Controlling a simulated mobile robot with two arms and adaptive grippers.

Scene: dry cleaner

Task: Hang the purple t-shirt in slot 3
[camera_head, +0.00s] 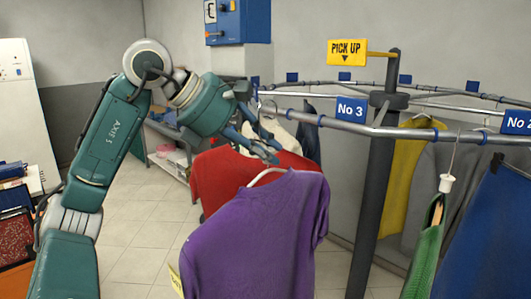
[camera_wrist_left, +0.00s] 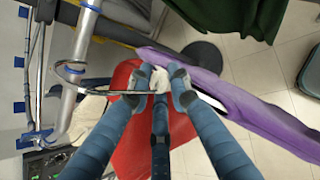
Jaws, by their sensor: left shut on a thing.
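The purple t-shirt (camera_head: 258,235) hangs on a white hanger (camera_head: 265,175) in front of a red shirt. My left gripper (camera_head: 268,150) is shut on the hanger's neck, just above the collar. In the left wrist view the fingers (camera_wrist_left: 161,82) close around the white hanger neck (camera_wrist_left: 158,78), with the purple cloth (camera_wrist_left: 265,122) off to the right. The hanger's metal hook (camera_wrist_left: 68,72) overlaps the rail in that view; I cannot tell whether it rests on it. The blue No 3 sign (camera_head: 351,109) is on the rail, right of my gripper. My right gripper is not visible.
The round metal rail (camera_head: 300,117) runs from a dark post (camera_head: 375,190) under the PICK UP sign (camera_head: 347,52). The red shirt (camera_head: 215,178) is close behind the purple one. A green garment (camera_head: 424,245) and blue garment (camera_head: 490,235) hang at right.

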